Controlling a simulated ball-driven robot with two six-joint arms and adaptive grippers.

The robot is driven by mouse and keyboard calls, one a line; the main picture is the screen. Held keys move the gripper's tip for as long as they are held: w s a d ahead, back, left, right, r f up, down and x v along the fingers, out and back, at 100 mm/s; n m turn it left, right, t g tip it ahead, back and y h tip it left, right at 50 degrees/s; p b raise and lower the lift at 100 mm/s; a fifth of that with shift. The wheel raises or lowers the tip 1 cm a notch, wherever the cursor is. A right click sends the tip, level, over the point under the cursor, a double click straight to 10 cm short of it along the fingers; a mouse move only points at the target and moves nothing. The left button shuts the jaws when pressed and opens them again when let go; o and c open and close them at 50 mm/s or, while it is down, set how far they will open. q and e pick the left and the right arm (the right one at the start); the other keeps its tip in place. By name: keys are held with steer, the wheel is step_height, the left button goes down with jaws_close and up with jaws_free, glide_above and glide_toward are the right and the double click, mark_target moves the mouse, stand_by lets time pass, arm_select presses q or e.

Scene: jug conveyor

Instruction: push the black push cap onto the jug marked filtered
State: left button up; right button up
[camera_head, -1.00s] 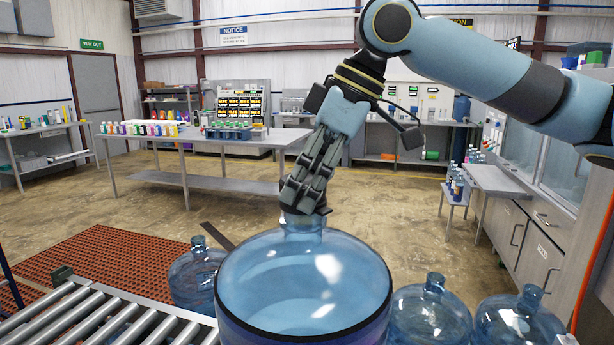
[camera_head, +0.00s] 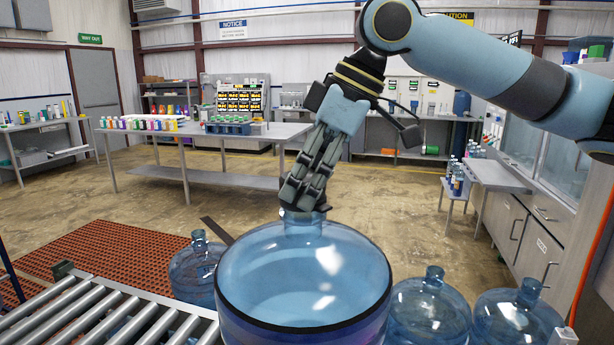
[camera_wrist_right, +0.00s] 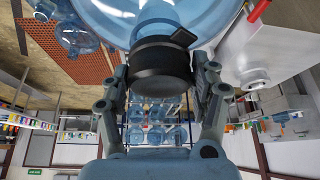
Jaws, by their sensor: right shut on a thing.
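The large blue jug (camera_head: 300,275) stands upright in front of me in the head view. Its marking cannot be read here. My right gripper (camera_head: 303,200) points down over the jug's neck (camera_head: 303,226). It is shut on the black push cap (camera_wrist_right: 161,68), which shows between the fingers in the right wrist view. In the head view the cap is mostly hidden by the fingers, with a dark edge right at the mouth. The cap is at the mouth, but I cannot tell whether it is seated. My left gripper is not in view.
A roller conveyor (camera_head: 95,318) runs at the lower left. Another blue jug (camera_head: 198,268) stands left of the big one, and two more (camera_head: 430,305) stand at the right. A long table (camera_head: 215,136) with bottles is farther back.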

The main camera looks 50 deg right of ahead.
steer(key=shift+f, duration=0.1)
steer(key=o, duration=1.1)
steer(key=shift+o, duration=0.2)
step_height(320, 180, up, 3)
steer(key=p, duration=0.3)
steer(key=shift+r, duration=2.55)
